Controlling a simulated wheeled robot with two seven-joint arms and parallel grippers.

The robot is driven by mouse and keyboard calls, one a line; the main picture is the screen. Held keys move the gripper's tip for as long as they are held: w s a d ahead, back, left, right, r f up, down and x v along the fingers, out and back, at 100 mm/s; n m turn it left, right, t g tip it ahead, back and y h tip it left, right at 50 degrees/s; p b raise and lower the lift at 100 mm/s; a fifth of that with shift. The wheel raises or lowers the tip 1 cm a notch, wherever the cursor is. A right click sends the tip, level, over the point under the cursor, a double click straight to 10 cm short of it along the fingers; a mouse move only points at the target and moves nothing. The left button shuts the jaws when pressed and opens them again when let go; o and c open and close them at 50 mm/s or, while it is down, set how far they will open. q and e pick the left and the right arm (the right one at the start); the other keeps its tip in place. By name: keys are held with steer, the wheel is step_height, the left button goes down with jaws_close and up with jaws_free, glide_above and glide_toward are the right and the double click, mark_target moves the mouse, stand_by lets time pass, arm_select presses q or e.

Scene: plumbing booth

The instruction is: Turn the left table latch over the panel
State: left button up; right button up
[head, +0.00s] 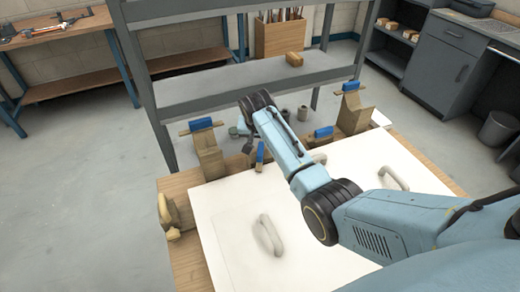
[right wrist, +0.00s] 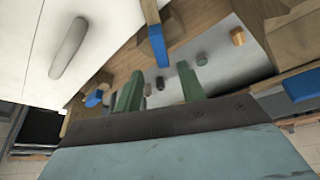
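The white panel (head: 235,210) lies on the wooden table; it also shows in the right wrist view (right wrist: 30,40). The left table latch, a small bar with a blue end (head: 260,154), is at the panel's far edge. In the right wrist view its blue end (right wrist: 158,52) points away from the panel, toward the gap between my fingers. My right gripper (head: 243,138) is beside this latch in the head view. Its two green fingers (right wrist: 158,80) are apart with nothing held between them. Contact with the latch cannot be told. My left gripper is not in view.
Another blue-ended latch (head: 323,132) is farther right. Wooden blocks with blue-topped bars stand at the left (head: 208,152) and right (head: 353,112). The panel carries raised handles (head: 269,235). A grey shelf rack (head: 240,85) stands behind.

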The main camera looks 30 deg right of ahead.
mark_target(260, 149)
steer(key=b+x, duration=0.2)
steer(key=x, duration=0.5)
steer(key=shift+w+d+f, duration=0.1)
steer(key=shift+w+f, duration=0.05)
steer(key=shift+f, duration=0.1)
jaws_close()
